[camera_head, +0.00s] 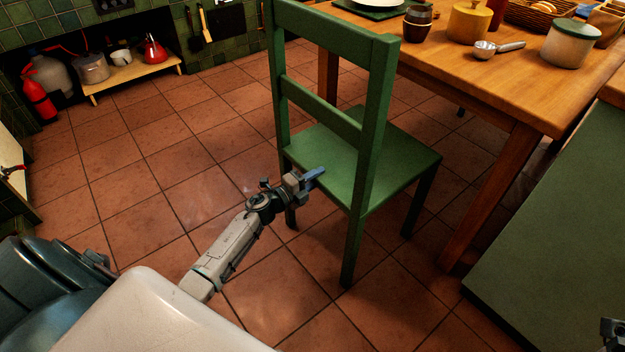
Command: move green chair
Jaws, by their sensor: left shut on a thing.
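The green chair (335,155) stands upright on the tiled floor in the middle of the head view, its back toward me and its seat toward the table. My left gripper (311,180) is at the rear edge of the seat, between the two back posts, and is shut on the chair. The exact grip is small and partly hidden by the gripper itself. A dark part of my right arm shows at the bottom right corner, cut off by the frame; its jaws cannot be made out.
A wooden table (480,75) with pots, a scoop and a basket stands right behind the chair. A green panel (560,235) closes off the right side. A low wooden shelf (130,78) and a red extinguisher (38,98) are at far left. The floor left of the chair is clear.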

